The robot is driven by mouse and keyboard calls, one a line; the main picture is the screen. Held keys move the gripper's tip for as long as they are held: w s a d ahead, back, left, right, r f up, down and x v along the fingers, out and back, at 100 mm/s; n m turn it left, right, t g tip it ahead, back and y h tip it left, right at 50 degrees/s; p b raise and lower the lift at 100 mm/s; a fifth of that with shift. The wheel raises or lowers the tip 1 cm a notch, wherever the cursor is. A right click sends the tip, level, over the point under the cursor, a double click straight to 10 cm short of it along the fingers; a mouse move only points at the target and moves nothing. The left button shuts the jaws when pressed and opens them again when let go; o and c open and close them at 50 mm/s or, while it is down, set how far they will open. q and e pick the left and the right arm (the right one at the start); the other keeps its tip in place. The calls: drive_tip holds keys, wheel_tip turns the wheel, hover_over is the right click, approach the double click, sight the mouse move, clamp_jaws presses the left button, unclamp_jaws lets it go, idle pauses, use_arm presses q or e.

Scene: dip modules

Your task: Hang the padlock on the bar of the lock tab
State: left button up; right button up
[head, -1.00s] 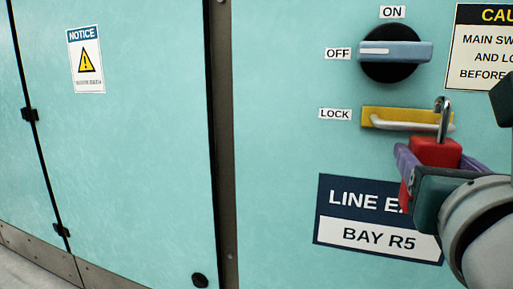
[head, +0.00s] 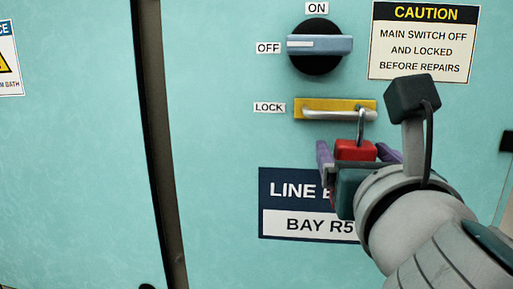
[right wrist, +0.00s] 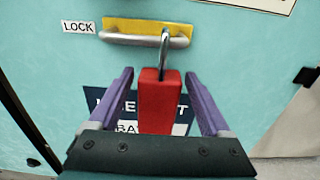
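The red padlock (head: 355,150) has a silver shackle and is upright at the right part of the silver bar (head: 325,114) of the yellow lock tab (head: 310,103). In the right wrist view the shackle of the padlock (right wrist: 160,100) rises to the bar (right wrist: 130,40) and seems to loop over it; its back leg is hidden. My right gripper (head: 360,157) has its purple fingers on either side of the padlock body. In the right wrist view thin gaps show between the fingers (right wrist: 159,75) and the body, so it looks open. My left gripper is not in view.
The rotary switch (head: 318,46) above the tab has its handle level, toward OFF. A caution sign (head: 424,42) is at upper right. A dark blue and white bay label (head: 285,208) lies behind my right gripper. The teal cabinet front is otherwise mostly clear.

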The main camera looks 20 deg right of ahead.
drive_tip(key=shift+o, duration=0.6)
